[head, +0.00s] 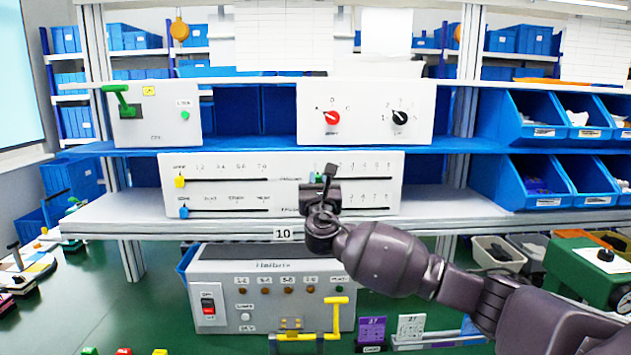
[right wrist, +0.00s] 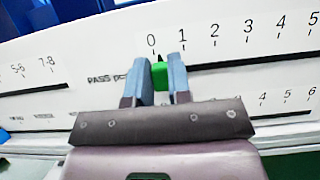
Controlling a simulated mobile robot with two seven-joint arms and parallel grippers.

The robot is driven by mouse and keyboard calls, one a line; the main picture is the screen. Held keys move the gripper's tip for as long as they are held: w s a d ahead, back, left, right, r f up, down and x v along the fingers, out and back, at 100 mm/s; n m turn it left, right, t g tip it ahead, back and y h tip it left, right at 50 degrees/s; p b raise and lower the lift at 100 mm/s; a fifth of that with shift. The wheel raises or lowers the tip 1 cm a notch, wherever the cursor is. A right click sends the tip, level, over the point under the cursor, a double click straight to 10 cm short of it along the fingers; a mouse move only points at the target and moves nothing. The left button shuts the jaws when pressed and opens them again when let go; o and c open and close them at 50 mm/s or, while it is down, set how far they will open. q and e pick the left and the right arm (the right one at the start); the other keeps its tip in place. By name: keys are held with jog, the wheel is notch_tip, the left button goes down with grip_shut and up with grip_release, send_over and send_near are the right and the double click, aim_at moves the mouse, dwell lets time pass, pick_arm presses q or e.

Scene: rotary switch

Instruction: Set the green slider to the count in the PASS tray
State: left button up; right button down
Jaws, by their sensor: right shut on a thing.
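The green slider (right wrist: 159,74) sits on the "PASS pcs" scale of a white panel, its pointer just under and slightly right of the 0 mark in the right wrist view. My right gripper (right wrist: 159,66) is shut on it, one blue-grey finger on each side. In the head view my right gripper (head: 323,190) is at the middle of the white slider panel (head: 225,195) and mostly hides the green slider. My left gripper is not in view. I cannot make out a tray marked PASS.
Yellow (head: 180,181) and blue (head: 184,211) sliders sit at the panel's left. A panel with red (head: 332,118) and black (head: 399,117) knobs stands on the shelf above. Blue bins (head: 545,185) are at right. A grey switch box (head: 270,265) is below.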

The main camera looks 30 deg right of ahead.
aim_at(340, 172)
jog(key=s+d, duration=0.1)
jog(key=s+d+p, duration=0.1)
jog(key=d, duration=0.1)
jog(key=s+d, duration=0.1)
jog(key=shift+d, duration=0.4)
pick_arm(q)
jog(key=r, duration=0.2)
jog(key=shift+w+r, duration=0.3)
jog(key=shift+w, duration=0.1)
pick_arm(e)
jog(key=c, duration=1)
grip_release()
jog(key=shift+c, duration=0.2)
